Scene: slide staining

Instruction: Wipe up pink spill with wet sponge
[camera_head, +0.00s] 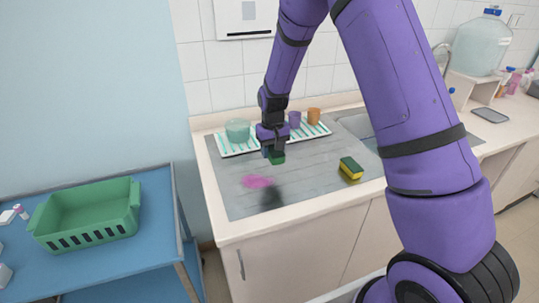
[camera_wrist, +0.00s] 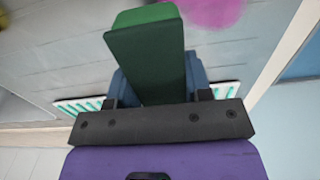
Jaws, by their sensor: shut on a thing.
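My gripper (camera_head: 272,153) is shut on a green block-shaped sponge (camera_head: 277,159), held above the grey steel drainboard. In the wrist view the sponge (camera_wrist: 148,55) sits between the blue fingers, with a lighter green end face. The pink spill (camera_head: 257,182) lies on the drainboard, below and a little left of the sponge in the head view. The spill also shows at the top of the wrist view (camera_wrist: 212,10), partly cut off. Whether the sponge is wet cannot be told. A dark shadow lies beside the spill.
A second sponge, yellow and green (camera_head: 351,168), lies on the drainboard to the right. A striped mat (camera_head: 222,148) behind holds a teal bowl (camera_head: 237,130), a purple cup (camera_head: 295,119) and an orange cup (camera_head: 314,116). A green basket (camera_head: 88,213) stands on a blue table at left.

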